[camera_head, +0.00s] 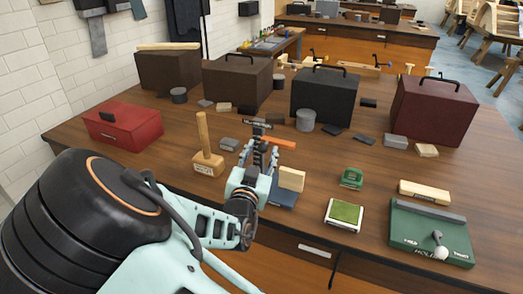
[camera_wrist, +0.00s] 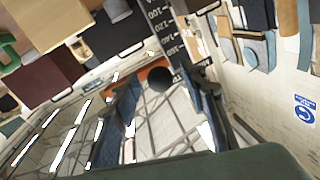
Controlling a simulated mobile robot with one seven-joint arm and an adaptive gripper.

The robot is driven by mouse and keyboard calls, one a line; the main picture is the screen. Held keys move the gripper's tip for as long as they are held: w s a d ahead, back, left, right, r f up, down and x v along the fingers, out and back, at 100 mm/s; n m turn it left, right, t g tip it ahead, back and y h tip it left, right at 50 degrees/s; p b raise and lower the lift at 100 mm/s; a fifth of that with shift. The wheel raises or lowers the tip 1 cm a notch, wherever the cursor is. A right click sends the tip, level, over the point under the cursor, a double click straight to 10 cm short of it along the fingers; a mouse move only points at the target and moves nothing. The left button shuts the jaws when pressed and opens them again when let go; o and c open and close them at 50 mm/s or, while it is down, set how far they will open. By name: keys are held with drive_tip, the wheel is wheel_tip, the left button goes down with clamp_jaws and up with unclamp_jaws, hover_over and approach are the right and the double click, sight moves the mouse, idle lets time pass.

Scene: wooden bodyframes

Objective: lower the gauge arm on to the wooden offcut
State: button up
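The gauge has an orange arm (camera_head: 278,142) that sticks out to the right, raised above the bench. In the wrist view its orange part (camera_wrist: 126,73) shows beside a dark column with a number scale (camera_wrist: 160,22). A round black knob (camera_wrist: 158,78) sits by the orange part. The pale wooden offcut (camera_head: 291,178) stands at the blue base (camera_head: 283,194), lower than the arm and apart from it. My gripper (camera_head: 262,152) is at the gauge. In the wrist view my gripper (camera_wrist: 162,95) has its fingers apart, either side of the knob. My gripper hides much of the column.
A wooden mallet (camera_head: 207,160) stands left of my gripper. A green stamp-like block (camera_head: 352,178), a green-topped pad (camera_head: 344,214) and a green board (camera_head: 425,222) lie to the right. Dark cases (camera_head: 323,98) and a red box (camera_head: 124,126) stand behind and left.

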clamp_jaws()
idle(0.3)
drive_tip(key=shift+f, duration=0.1)
wheel_tip(320, 180, down, 8)
drive_tip(key=b, duration=0.7)
drive_tip(key=shift+f, duration=0.15)
unclamp_jaws()
